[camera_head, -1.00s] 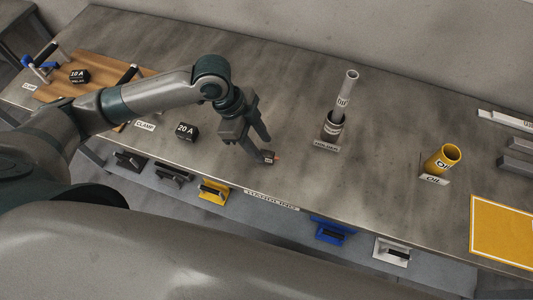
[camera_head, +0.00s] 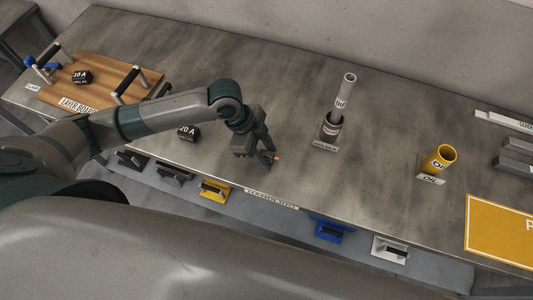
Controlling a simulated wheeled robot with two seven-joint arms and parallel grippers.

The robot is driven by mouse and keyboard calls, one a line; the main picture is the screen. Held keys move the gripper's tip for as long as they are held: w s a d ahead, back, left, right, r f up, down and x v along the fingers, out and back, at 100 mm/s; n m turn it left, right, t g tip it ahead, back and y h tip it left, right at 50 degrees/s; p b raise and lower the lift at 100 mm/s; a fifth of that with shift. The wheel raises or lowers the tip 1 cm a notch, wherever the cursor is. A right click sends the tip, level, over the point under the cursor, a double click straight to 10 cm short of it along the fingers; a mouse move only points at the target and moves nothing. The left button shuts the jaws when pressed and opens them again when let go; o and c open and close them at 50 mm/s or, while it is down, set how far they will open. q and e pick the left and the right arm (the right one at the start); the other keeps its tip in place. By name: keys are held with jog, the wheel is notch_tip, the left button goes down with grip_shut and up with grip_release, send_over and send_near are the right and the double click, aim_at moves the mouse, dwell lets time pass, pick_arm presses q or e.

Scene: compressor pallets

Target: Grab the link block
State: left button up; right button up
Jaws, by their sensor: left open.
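A small dark block (camera_head: 269,158) with a pale label and a red mark lies near the front edge of the table. It may be the link block; its label is too small to read. My left gripper (camera_head: 258,153) is open and points down at the table. Its fingers are right at the small block and partly hide it. I cannot tell whether they touch it. My right gripper is not in view.
A black block marked 20 A (camera_head: 188,133) sits partly behind my left arm. A wooden board (camera_head: 120,75) with handles carries a 10 A block (camera_head: 82,77). A grey tube stands in a holder (camera_head: 330,128). A yellow OIL cup (camera_head: 440,158) is further right.

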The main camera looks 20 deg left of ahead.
aim_at(271, 154)
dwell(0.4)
pick_arm(q)
grip_shut()
jog(key=shift+r, duration=0.1)
jog(key=shift+r+b, duration=0.4)
jog(key=shift+r, duration=0.25)
notch_tip(271, 154, up, 2)
jog(key=shift+r+b, duration=0.2)
jog(key=shift+b, duration=0.2)
jog(key=s+r+p, duration=0.4)
jog(key=s+r, duration=0.3)
jog(key=s, duration=0.4)
jog(key=shift+s+d, duration=0.15)
jog(key=shift+s, duration=0.15)
